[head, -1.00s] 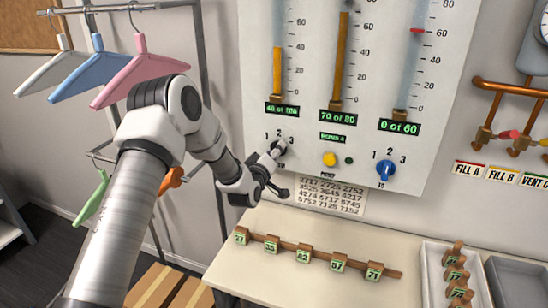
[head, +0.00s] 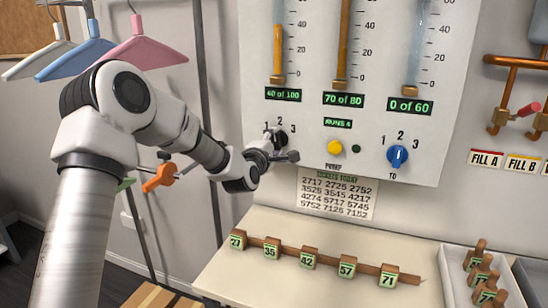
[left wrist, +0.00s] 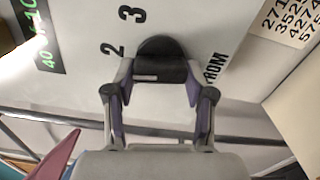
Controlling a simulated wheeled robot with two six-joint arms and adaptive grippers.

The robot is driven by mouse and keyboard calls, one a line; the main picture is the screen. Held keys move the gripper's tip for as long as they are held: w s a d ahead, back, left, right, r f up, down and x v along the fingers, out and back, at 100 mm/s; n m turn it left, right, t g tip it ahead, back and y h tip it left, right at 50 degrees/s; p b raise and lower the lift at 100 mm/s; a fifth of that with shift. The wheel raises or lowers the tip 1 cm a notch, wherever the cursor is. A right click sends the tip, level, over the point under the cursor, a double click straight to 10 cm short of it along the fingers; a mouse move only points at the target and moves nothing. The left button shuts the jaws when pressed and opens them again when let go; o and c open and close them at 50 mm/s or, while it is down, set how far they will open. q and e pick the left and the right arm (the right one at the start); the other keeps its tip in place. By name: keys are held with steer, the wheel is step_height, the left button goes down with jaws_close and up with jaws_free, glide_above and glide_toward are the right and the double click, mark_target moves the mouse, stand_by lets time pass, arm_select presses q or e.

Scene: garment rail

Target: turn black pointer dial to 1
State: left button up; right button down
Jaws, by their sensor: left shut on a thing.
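The black pointer dial (head: 281,137) is on the white panel at the lower left, with the numbers 1, 2 and 3 around it. My left gripper (head: 276,149) is at the dial and partly covers it. In the left wrist view the dial (left wrist: 161,58) sits between the two fingers of the left gripper (left wrist: 160,83), which are shut on it. A small light strip shows on the dial's edge. The 2 and 3 are visible there; the 1 is hidden. I cannot tell exactly which number the pointer faces. My right gripper is not in view.
A blue dial (head: 397,155) and a yellow button (head: 334,147) sit to the right on the panel. Below is a pale table (head: 270,285) with a rail of numbered blocks (head: 308,258). Hangers (head: 88,60) hang at the left.

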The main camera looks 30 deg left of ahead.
arm_select(q)
steer(key=n+b, duration=0.2)
steer(key=b, duration=0.1)
steer(key=n+b, duration=0.3)
steer(key=shift+f+b, duration=0.3)
steer(key=shift+f, duration=0.1)
steer(key=shift+d+r+n+b, duration=0.1)
steer(key=shift+r+n+b, duration=0.05)
steer(key=shift+n+b, duration=1.35)
steer(key=o, duration=1.2)
steer(key=shift+c, duration=0.2)
steer(key=v, duration=0.7)
steer(key=shift+s, duration=0.2)
